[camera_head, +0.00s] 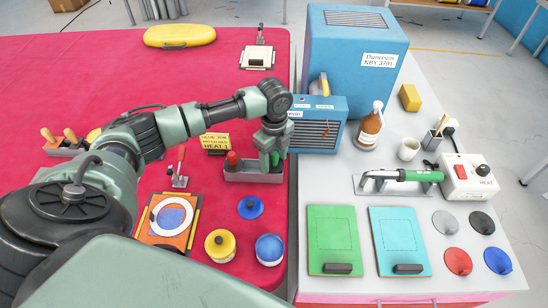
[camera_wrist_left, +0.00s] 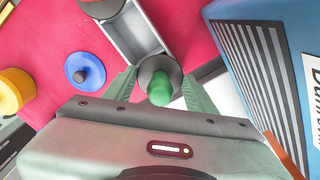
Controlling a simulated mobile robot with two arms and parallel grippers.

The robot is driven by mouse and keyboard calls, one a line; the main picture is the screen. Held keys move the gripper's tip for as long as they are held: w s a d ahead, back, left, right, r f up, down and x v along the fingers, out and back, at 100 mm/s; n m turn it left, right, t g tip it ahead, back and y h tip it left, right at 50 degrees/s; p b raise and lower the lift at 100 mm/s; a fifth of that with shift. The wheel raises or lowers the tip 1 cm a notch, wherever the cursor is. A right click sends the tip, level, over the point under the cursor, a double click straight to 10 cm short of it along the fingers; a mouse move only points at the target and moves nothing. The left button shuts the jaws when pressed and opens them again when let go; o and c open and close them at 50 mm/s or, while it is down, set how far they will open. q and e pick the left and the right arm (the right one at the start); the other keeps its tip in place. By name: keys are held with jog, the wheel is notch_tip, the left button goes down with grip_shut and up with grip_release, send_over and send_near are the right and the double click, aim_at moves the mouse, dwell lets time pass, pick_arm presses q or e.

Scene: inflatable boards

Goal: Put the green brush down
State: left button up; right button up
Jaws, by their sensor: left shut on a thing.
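The green brush (camera_wrist_left: 160,90) has a green handle and a dark round base. In the left wrist view it sits between the fingers of my left gripper (camera_wrist_left: 158,88), which is shut on it. In the head view my left gripper (camera_head: 271,158) points down at the right end of a grey open tray (camera_head: 252,178) on the red table. The tray also shows in the left wrist view (camera_wrist_left: 138,32). The brush is at this end of the tray; I cannot tell whether its base touches the tray floor. My right gripper is not in view.
A red-handled brush (camera_head: 232,159) stands at the tray's left end. A yellow "HEAT 1" sign (camera_head: 215,142) is behind it. A blue heater box (camera_head: 318,125) stands close on the right. Yellow (camera_head: 220,244) and blue (camera_head: 270,249) pots are in front.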

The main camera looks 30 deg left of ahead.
pick_arm(q)
jog(key=shift+f, duration=0.4)
jog(key=o, duration=1.3)
jog(key=shift+r, duration=0.2)
notch_tip(320, 180, up, 13)
jog(key=shift+f+b, duration=0.2)
jog(key=shift+b, duration=1)
jog(key=shift+f, duration=0.1)
